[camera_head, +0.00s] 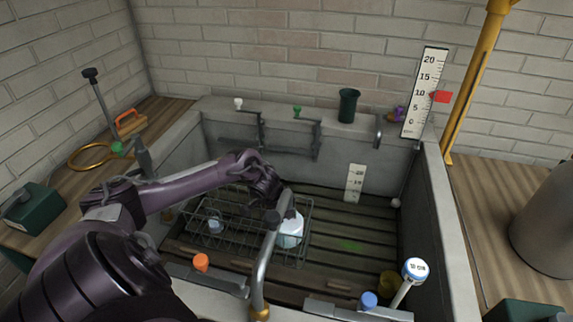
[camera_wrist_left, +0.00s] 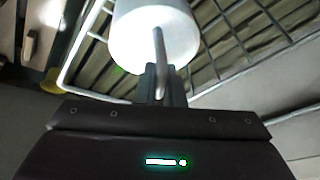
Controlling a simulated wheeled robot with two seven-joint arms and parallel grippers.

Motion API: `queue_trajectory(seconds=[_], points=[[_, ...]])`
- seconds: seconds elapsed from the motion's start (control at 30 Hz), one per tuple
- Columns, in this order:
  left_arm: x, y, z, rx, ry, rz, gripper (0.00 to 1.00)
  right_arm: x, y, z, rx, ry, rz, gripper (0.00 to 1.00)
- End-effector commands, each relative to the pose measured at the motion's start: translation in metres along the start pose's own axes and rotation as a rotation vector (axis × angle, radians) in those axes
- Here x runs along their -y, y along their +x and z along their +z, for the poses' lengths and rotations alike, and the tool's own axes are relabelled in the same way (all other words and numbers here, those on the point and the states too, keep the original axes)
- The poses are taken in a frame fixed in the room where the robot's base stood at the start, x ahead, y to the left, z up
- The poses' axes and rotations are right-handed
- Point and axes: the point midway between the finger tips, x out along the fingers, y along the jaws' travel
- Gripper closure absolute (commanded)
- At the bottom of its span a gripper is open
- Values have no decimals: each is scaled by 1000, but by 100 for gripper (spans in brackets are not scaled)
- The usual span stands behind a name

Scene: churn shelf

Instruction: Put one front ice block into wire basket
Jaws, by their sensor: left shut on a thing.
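My left gripper (camera_head: 282,205) reaches in from the left over the wire basket (camera_head: 262,256). It is shut on a thin grey upright part of a pale white, rounded block (camera_head: 290,232), which I take for the ice block. In the left wrist view the block (camera_wrist_left: 152,38) is just beyond the fingers (camera_wrist_left: 160,85), with basket wires around it. In the head view it shows at the basket's right end, partly behind a grey pipe. Whether it rests on the basket floor I cannot tell. A smaller bluish piece (camera_head: 215,225) is in the basket's left part. My right gripper is not in view.
The basket is in a stone trough with a slatted floor (camera_head: 345,225). A curved grey pipe (camera_head: 265,258) rises in front of it. The slats right of the basket are mostly clear.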

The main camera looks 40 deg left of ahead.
Motion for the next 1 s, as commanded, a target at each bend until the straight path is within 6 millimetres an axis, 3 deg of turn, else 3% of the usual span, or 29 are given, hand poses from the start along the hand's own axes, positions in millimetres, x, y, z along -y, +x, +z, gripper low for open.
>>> queue_trajectory(seconds=[0.43,0.47,0.6,0.83,1.0], points=[[1,-1,-2,-4,0,-2,100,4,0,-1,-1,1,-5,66],[1,-1,-2,-4,-1,-2,88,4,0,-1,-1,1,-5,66],[1,-1,-1,-3,0,-2,69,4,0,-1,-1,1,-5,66],[-1,1,2,4,0,2,65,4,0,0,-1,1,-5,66],[-1,1,1,3,0,1,42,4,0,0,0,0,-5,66]])
